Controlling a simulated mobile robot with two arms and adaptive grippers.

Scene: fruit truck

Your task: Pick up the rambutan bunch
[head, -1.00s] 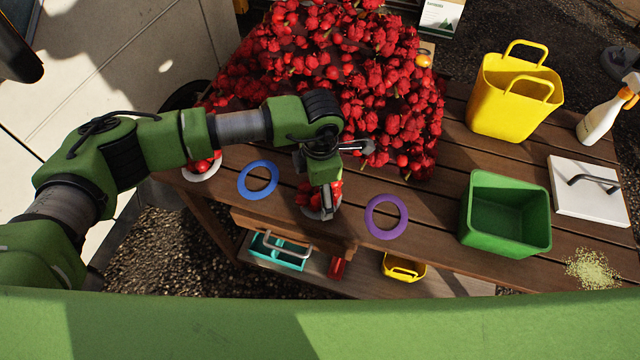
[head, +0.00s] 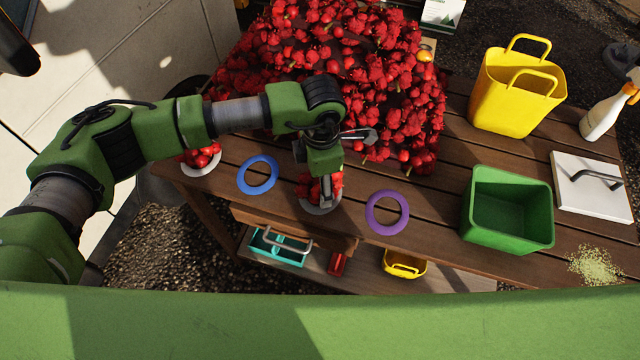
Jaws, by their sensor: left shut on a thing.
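A red rambutan bunch (head: 337,182) is in a small white bowl (head: 318,209) near the front edge of the wooden table, between the blue and purple rings. My left gripper (head: 326,197) points down over this bowl, shut on the bunch. The gripper hides part of the bunch, and I cannot tell whether the bunch is lifted clear of the bowl. A large pile of red rambutans (head: 330,50) lies behind the gripper. My right gripper is not in view.
A blue ring (head: 244,177) and a purple ring (head: 372,213) flank the bowl. Another white bowl with red fruit (head: 200,170) stands at left. A green bin (head: 480,237), yellow basket (head: 489,115), white board (head: 590,200) and spray bottle (head: 600,122) are at right.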

